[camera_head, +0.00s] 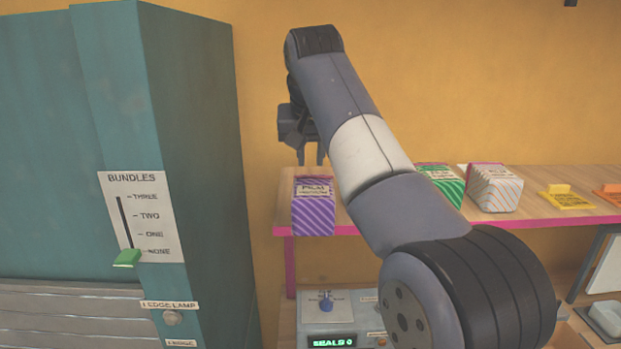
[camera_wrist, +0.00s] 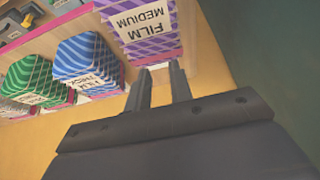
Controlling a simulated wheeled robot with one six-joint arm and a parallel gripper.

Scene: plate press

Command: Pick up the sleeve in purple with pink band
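The purple sleeve (camera_head: 314,217) with pale diagonal stripes stands at the left end of the shelf in the head view. In the wrist view the purple sleeve (camera_wrist: 140,12) is at the top, cut off by the frame, with a white label reading FILM MEDIUM and a thin pink edge by the fingertips. My gripper (camera_head: 309,155) is just above and behind the sleeve in the head view. In the wrist view my gripper (camera_wrist: 160,68) has its two fingers apart with nothing between them. Whether the fingertips touch the sleeve I cannot tell.
The pink-edged wooden shelf (camera_head: 540,212) also holds a green striped sleeve (camera_head: 440,180), a white-and-orange one (camera_head: 494,189) and a yellow item (camera_head: 565,198). A blue striped sleeve (camera_wrist: 90,66) neighbours the purple one. A teal cabinet (camera_head: 190,120) stands left.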

